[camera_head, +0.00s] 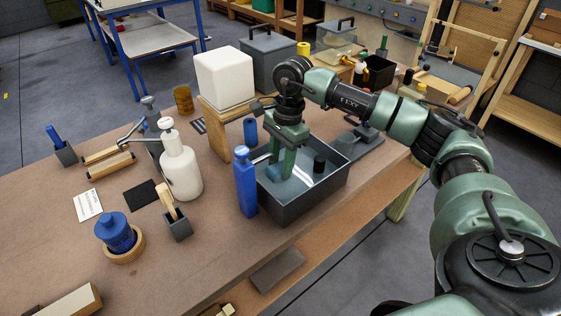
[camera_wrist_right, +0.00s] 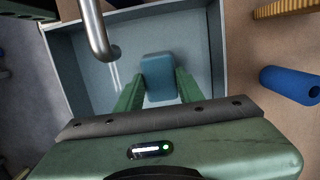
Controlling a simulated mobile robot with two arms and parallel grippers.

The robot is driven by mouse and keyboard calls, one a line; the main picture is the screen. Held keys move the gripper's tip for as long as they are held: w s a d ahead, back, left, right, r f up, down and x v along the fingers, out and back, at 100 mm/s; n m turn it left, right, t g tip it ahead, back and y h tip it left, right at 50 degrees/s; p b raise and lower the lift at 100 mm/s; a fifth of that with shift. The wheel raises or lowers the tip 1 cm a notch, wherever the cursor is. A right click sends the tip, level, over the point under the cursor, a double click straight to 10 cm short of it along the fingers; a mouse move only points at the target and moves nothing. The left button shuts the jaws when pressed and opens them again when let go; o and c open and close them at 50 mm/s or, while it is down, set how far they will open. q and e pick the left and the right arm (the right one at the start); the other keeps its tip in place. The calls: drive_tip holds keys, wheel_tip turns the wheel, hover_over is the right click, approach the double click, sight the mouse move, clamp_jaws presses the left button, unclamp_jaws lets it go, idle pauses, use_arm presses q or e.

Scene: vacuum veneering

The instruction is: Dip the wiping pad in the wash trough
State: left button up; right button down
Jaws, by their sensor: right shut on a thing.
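The wash trough (camera_head: 305,205) is a grey open-topped rectangular bin near the table's front right edge, with clear liquid inside. It fills much of the right wrist view (camera_wrist_right: 85,85). My right gripper (camera_head: 281,168) points down into the trough, its green fingers below the rim level. In the right wrist view it is shut on a blue, block-shaped wiping pad (camera_wrist_right: 159,76), held between the fingertips over the trough's inside. I cannot tell whether the pad touches the liquid. My left gripper is not in view.
A blue bottle (camera_head: 246,182) stands close against the trough's left side. A white tank (camera_head: 224,78) on a wooden stand is behind it. A curved metal spout (camera_wrist_right: 97,30) reaches over the trough. A white pump bottle (camera_head: 181,172) stands left. The table's front left has free room.

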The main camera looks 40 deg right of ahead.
sight(281, 166)
drive_tip(key=shift+r, duration=0.1)
idle(0.5)
drive_tip(key=shift+r+p, duration=2.3)
drive_tip(key=shift+r, duration=1.35)
wheel_tip(281, 166, up, 4)
drive_tip(key=shift+p, duration=1.25)
drive_tip(key=shift+r, duration=0.15)
